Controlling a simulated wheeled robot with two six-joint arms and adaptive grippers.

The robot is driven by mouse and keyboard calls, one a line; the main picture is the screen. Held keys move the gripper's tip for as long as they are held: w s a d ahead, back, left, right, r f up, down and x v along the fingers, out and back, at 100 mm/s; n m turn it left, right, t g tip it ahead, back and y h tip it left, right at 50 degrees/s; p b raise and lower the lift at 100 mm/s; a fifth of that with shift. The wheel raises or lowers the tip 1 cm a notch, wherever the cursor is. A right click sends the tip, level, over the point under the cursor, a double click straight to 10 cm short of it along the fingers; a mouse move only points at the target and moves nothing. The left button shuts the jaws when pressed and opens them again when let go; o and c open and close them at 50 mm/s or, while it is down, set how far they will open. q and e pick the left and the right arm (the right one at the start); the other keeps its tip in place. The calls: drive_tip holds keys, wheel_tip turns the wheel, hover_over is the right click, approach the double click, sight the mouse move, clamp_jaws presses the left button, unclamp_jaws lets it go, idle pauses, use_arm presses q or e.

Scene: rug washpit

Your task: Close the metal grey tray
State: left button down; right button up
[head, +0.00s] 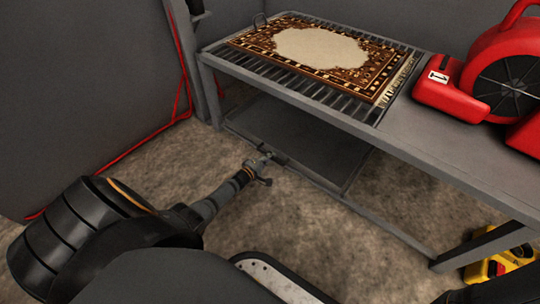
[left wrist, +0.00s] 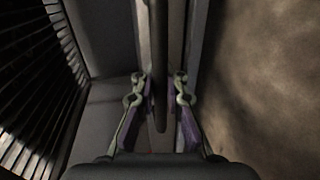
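The metal grey tray (head: 300,140) sits low beneath the slatted rack of the bench, with a dark flat floor and a thin front rail. My left gripper (head: 264,168) reaches down to its front edge, near the left part. In the left wrist view my left gripper (left wrist: 160,88) is open. A dark round-ended bar (left wrist: 161,60) lies between its fingers, with a visible gap on each side. It looks like a handle at the tray's front, but I cannot tell for sure. The tray (left wrist: 105,115) shows left of the fingers. My right gripper is not in view.
A patterned rug (head: 315,50) lies on the slatted rack (head: 270,68). A red blower (head: 450,92) stands on the bench top (head: 440,140). A yellow object (head: 500,262) is on the floor at lower right. The brown floor (head: 320,220) before the tray is clear.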

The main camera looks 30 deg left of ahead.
use_arm(q)
drive_tip(key=c, duration=1.4)
unclamp_jaws()
drive_tip(key=shift+s+a, duration=0.1)
drive_tip(key=shift+s, duration=0.2)
drive_tip(key=d+v, duration=0.1)
drive_tip(key=v, duration=1)
drive_tip(key=shift+s+a+r, duration=0.2)
drive_tip(key=shift+a, duration=0.3)
